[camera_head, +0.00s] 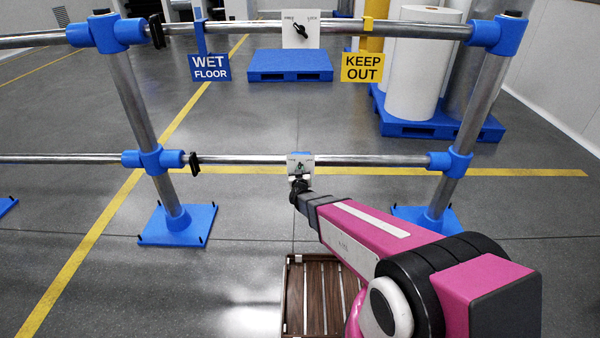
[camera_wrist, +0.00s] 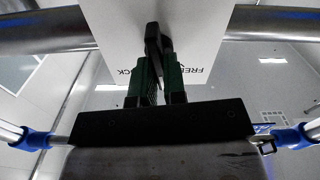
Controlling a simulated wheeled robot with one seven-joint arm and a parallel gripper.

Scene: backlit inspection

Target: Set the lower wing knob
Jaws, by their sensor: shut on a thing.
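The lower wing knob (camera_wrist: 153,45) is a dark knob on a white plate marked FREE and LOCK. In the wrist view the plate (camera_wrist: 205,45) looks upside down, with FREE at the right and LOCK at the left. In the head view the lower plate (camera_head: 307,159) sits on the lower rail, and my arm reaches up to it. My gripper (camera_wrist: 159,65) is shut on the lower wing knob, one green-padded finger on each side. The fingers hide part of the knob. The upper wing knob (camera_head: 299,31) sits tilted on its own plate (camera_head: 288,42) on the top rail.
The upper rail (camera_head: 240,27) and lower rail (camera_head: 370,160) run between posts with blue joints. WET FLOOR (camera_head: 209,68) and KEEP OUT (camera_head: 362,67) signs hang from the upper rail. A brown slatted crate (camera_head: 294,290) stands on the floor below my arm. Blue pallets (camera_head: 290,66) lie behind.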

